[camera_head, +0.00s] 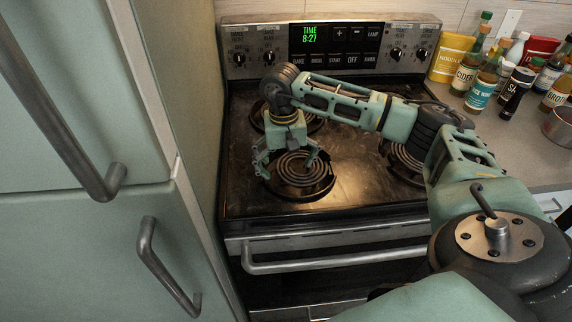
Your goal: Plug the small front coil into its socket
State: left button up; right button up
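The small front coil (301,171) is a dark spiral at the front left of the black cooktop, over a round drip pan (318,191). My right gripper (288,168) points down over the coil's back left part, its fingers spread wide apart. One finger is at the coil's left edge and the other is over its back right part. I cannot tell whether the fingertips touch the coil. The coil's plug end and its socket cannot be made out. My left gripper is not in view.
Other burners lie behind and to the right (404,160), partly hidden by my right arm. Green cabinets (60,240) with dark handles stand close on the left. Bottles and jars (480,92) crowd the right counter. The oven handle (335,259) runs along the front.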

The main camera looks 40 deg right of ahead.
jog(key=shift+s+d+f, duration=0.2)
jog(key=shift+s+f, duration=0.05)
jog(key=shift+c, duration=0.4)
jog(key=shift+c, duration=1.3)
jog(key=shift+w, duration=0.1)
jog(key=shift+c, duration=0.2)
jog(key=shift+w, duration=0.1)
jog(key=shift+a+r, duration=0.15)
jog(key=shift+r, duration=0.2)
jog(key=shift+w+r+p, duration=0.1)
jog(key=shift+r+p, duration=2.35)
jog(key=shift+r, duration=1.4)
jog(key=shift+f, duration=0.1)
